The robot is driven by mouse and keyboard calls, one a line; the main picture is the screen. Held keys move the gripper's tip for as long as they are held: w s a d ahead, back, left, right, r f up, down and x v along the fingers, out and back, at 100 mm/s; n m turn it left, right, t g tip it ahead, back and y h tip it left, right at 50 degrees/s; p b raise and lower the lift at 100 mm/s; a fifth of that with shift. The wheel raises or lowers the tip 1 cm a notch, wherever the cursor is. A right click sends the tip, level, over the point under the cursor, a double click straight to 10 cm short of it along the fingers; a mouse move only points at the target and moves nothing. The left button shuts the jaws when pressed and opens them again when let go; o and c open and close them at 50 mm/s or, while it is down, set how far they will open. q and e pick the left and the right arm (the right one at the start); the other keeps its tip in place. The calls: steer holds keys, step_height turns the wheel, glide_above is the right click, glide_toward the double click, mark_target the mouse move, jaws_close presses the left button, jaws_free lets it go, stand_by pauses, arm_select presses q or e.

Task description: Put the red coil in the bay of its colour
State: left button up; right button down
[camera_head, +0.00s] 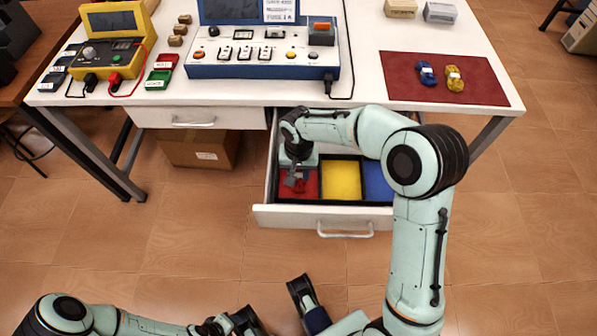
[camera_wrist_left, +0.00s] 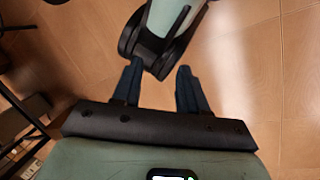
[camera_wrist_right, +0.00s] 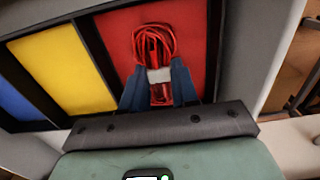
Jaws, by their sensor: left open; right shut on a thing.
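The red coil (camera_wrist_right: 155,45) is a bundled red cable with a pale band round its middle. My right gripper (camera_wrist_right: 158,88) is shut on it at the band. In the head view the right gripper (camera_head: 294,182) is inside the open drawer, at the red bay (camera_head: 312,185) on the left. The coil is over the red bay; whether it touches the bay floor I cannot tell. The yellow bay (camera_head: 341,180) is in the middle and the blue bay (camera_head: 378,182) on the right. My left gripper (camera_wrist_left: 156,88) is open and empty, low over the floor, away from the table.
The drawer front (camera_head: 290,217) sticks out below the white table. A blue coil (camera_head: 427,74) and a yellow coil (camera_head: 454,78) lie on a dark red mat (camera_head: 489,88). A blue instrument panel (camera_head: 262,70) stands above the drawer. A cardboard box (camera_head: 200,150) is under the table.

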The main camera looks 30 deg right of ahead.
mark_target(299, 175)
steer(key=shift+f, duration=0.15)
steer(key=c, duration=0.9)
jaws_free()
arm_select(q)
steer(key=shift+w+f, duration=0.1)
arm_select(e)
steer(key=shift+o, duration=0.2)
steer(key=shift+r, duration=0.3)
arm_select(q)
steer(key=shift+g, duration=0.5)
steer(key=shift+s+d+r+p, duration=0.3)
steer(key=shift+s+r+p, duration=0.4)
steer(key=shift+s+r, duration=0.15)
steer(key=shift+s+d+r+p, duration=0.3)
steer(key=shift+s+r+p, duration=0.35)
steer(key=shift+s+r, duration=0.15)
arm_select(e)
step_height(299, 175, up, 12)
steer(key=shift+f, duration=0.1)
